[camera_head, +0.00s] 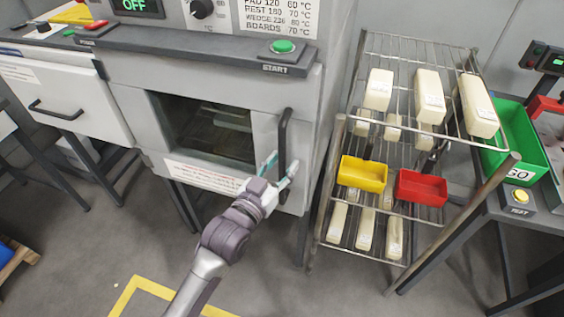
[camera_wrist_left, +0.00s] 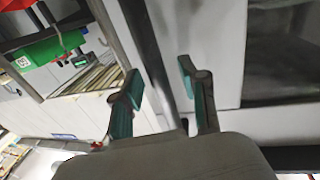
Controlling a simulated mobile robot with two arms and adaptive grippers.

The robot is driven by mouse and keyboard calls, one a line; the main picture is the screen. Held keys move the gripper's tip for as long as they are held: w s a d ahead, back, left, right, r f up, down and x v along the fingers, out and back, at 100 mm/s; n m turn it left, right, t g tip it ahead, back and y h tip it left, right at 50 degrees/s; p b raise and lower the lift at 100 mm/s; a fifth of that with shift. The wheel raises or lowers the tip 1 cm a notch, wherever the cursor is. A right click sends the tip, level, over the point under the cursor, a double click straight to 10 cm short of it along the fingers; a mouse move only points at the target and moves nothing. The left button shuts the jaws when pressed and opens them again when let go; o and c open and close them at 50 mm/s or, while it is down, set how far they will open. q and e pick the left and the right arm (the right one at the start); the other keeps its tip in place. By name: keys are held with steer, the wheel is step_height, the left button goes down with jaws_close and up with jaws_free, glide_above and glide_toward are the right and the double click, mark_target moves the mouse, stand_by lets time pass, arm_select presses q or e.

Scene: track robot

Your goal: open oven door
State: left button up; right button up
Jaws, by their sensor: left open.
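The oven (camera_head: 228,75) has a pale grey door with a dark window (camera_head: 200,128) and a vertical black handle (camera_head: 283,140) at its right side. The door looks closed. My left gripper (camera_head: 280,168) is open at the lower part of the handle, with its teal fingers on either side of it. In the left wrist view, a dark bar (camera_wrist_left: 148,62), which looks like the handle, runs between the spread fingertips (camera_wrist_left: 160,78). I cannot tell whether the fingers touch it. My right gripper is not in view.
A wire rack (camera_head: 420,150) with pale blocks, a yellow tray (camera_head: 362,174) and a red tray (camera_head: 422,188) stands close right of the oven. A green bin (camera_head: 520,150) is farther right. A white drawer unit (camera_head: 65,90) is left. Floor before the oven is clear.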

arm_select(q)
steer(key=shift+w+d, duration=0.1)
steer(key=shift+w, duration=0.05)
jaws_close()
stand_by(0.4)
